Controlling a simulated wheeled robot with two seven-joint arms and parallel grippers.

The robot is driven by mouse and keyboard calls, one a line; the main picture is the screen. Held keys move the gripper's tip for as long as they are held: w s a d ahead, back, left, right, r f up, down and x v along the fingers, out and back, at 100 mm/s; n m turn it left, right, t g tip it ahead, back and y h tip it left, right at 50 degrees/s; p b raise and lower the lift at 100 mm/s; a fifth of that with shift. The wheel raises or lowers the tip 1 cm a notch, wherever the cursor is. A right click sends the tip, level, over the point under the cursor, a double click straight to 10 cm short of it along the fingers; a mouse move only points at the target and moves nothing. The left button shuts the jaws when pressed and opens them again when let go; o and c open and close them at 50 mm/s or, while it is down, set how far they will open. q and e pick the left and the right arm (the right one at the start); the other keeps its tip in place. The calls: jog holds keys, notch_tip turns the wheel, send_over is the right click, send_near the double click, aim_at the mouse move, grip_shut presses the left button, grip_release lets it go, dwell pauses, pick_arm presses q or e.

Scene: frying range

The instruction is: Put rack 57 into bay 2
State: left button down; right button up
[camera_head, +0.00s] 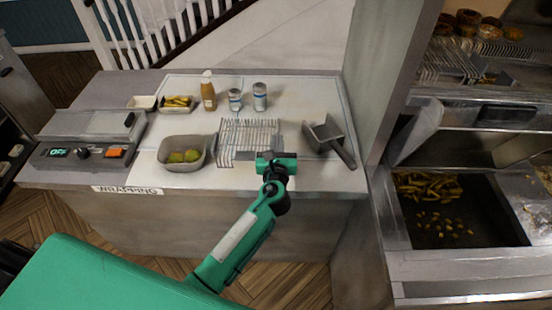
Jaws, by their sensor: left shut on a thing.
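A wire rack (250,134) lies on the white part of the counter, its wires running front to back. No number can be read on it. My left gripper (264,160) is at the rack's front right edge and is shut on the rack. The gripper covers part of that edge. No bay carries a label I can read, so I cannot tell which is bay 2. My right gripper is not in view.
A grey scoop (326,134) lies right of the rack. A bowl of green items (170,155) stands left. A brown bottle (208,92) and two cans (260,97) stand behind. A grey pillar (395,80) separates the counter from the fry station (460,258).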

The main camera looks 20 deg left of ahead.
pick_arm(q)
notch_tip(320, 180, down, 5)
jog(key=shift+f, duration=0.2)
jog(key=shift+w+f, duration=0.1)
jog(key=shift+f, duration=0.65)
jog(key=c, duration=2)
grip_release()
jog(key=shift+f, duration=0.2)
jog(key=o, duration=0.5)
